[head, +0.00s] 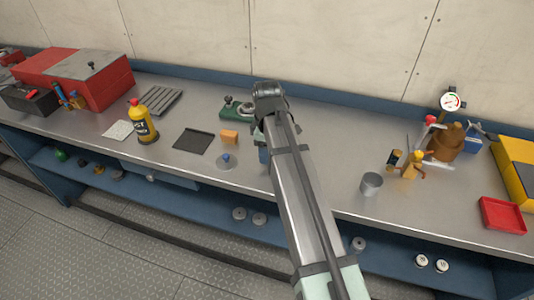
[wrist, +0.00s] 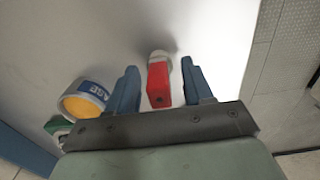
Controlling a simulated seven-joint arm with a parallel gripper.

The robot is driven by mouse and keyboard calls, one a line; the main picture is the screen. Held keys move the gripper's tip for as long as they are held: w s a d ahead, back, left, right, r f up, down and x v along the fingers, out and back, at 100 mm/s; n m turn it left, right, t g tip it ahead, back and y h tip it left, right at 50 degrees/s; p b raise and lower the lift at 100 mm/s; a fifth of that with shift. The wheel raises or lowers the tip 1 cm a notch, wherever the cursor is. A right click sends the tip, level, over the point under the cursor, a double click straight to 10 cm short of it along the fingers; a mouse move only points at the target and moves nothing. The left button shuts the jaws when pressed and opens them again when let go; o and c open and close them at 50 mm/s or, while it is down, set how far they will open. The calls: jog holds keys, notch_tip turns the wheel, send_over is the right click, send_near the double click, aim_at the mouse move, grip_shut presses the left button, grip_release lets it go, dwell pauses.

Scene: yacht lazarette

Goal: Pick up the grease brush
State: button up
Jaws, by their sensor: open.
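In the wrist view, a red-handled piece with a pale rounded end, which looks like the grease brush (wrist: 158,84), lies between the two blue fingers of my gripper (wrist: 160,68). The fingers are open, with a visible gap on each side of the red handle. The pale end lies out near the fingertips, and its shadow falls on the grey bench surface. I cannot tell how far below the fingers it is. In the head view my arm hides the brush and most of my gripper.
A round tin with yellow contents and a label ending "ASE" (wrist: 83,100) stands close left of the gripper.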

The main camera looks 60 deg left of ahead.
grip_shut()
jog(key=shift+r, duration=0.1)
dwell(0.3)
